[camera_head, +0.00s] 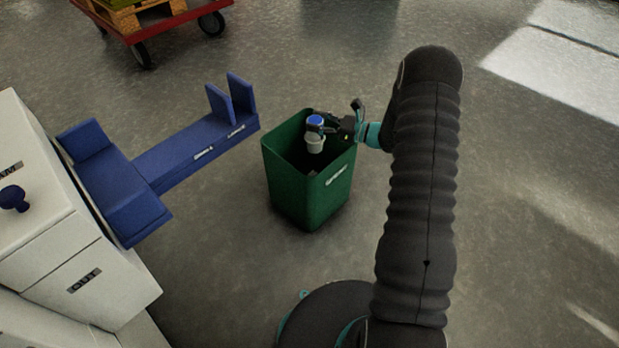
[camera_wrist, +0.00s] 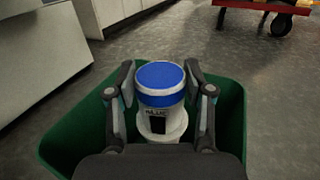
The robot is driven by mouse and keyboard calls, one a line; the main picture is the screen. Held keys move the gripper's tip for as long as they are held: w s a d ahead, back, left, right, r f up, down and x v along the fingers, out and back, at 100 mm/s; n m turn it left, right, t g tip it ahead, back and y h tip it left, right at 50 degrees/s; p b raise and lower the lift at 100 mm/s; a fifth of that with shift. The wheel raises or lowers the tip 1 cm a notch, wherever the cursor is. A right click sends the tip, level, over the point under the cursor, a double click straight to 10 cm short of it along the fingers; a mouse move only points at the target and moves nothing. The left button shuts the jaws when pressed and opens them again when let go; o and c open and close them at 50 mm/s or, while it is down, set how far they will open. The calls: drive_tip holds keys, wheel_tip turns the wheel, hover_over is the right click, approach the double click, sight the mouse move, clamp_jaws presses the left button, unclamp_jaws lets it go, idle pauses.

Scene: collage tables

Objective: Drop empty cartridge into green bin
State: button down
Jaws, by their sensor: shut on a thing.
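The cartridge (camera_head: 315,142) is a white cylinder with a blue top and a dark label. My gripper (camera_head: 328,124) is shut on it and holds it roughly upright over the opening of the green bin (camera_head: 312,197). In the wrist view the cartridge (camera_wrist: 161,88) sits between the two fingers of my gripper (camera_wrist: 161,95). The green bin's rim (camera_wrist: 228,88) shows around it on both sides. The bin stands on the floor, and its inside is dark. I cannot tell how far the cartridge's lower end is below the rim.
A white cabinet (camera_head: 60,240) marked "OUT" stands at the left. A blue bracket arm (camera_head: 180,155) reaches from it towards the bin, ending close to the rim. A red cart (camera_head: 150,25) with a pallet is at the upper left. The floor right of my arm is clear.

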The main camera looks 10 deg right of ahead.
drive_tip(key=shift+c, duration=1.8)
unclamp_jaws()
drive_tip(key=shift+d, duration=0.1)
drive_tip(key=v, duration=1.2)
